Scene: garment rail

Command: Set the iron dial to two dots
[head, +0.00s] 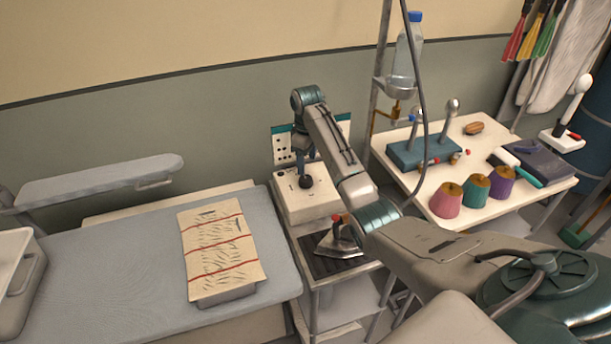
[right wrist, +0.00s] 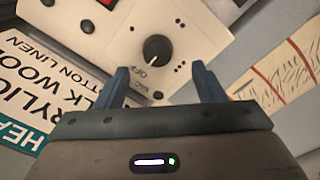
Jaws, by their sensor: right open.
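The iron dial (right wrist: 157,48) is a round black knob with a white pointer mark on a cream control box (head: 303,203). In the right wrist view its mark points down and slightly left, toward the printed word OFF. One small dot is printed up-left of the knob, and a small group of dots sits down-right of it. My right gripper (right wrist: 160,78) is open and empty, its two blue fingers apart below the dial in that view, not closed around it. In the head view it hangs over the box. My left gripper is not in view.
A fabric chart (right wrist: 35,85) stands behind the box. The iron (head: 338,240) rests on a dark pad in front of it. An ironing board (head: 130,270) with a striped cloth (head: 222,248) lies left. A side table (head: 415,185) with thread cones stands right.

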